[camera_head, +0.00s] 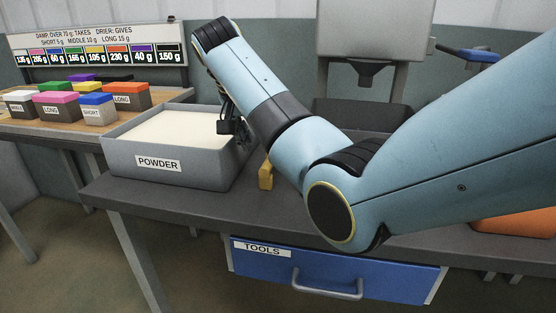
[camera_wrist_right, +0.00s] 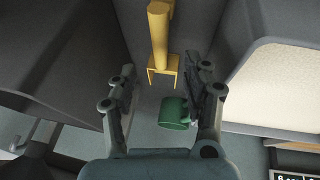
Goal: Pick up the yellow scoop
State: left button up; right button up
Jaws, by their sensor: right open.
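The yellow scoop (camera_head: 265,176) stands on the grey bench just right of the powder bin, partly hidden behind my right arm in the head view. In the right wrist view the yellow scoop (camera_wrist_right: 159,30) shows as a long bar with a forked end pointing toward my gripper. My right gripper (camera_wrist_right: 163,72) is open, its fingers on either side of that forked end, with nothing seen held. In the head view my right gripper (camera_head: 230,125) is small and dark by the bin's right side. My left gripper is not in view.
The grey powder bin (camera_head: 150,178) holds pale powder. A green round object (camera_wrist_right: 175,113) shows between my fingers, lower in the wrist view. Coloured blocks (camera_head: 97,108) stand on a wooden table at left. A blue tools drawer (camera_head: 385,280) is under the bench. An orange object (camera_head: 515,225) is at right.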

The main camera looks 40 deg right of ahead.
jog(key=x, duration=0.2)
jog(key=shift+d+f, duration=0.1)
jog(key=shift+f, duration=0.25)
jog(key=shift+d+f, duration=0.15)
jog(key=shift+f, duration=0.15)
jog(key=b+x, duration=0.1)
jog(key=x, duration=0.3)
jog(key=shift+w+d+f, duration=0.1)
jog(key=shift+d+f, duration=0.05)
jog(key=shift+f, duration=0.1)
jog(key=shift+d+f, duration=0.15)
jog(key=shift+f, duration=0.15)
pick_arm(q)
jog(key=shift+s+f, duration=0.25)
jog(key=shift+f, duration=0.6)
pick_arm(e)
jog(key=shift+r, duration=0.1)
jog(key=shift+c, duration=0.3)
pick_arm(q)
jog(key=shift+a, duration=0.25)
pick_arm(e)
grip_shut()
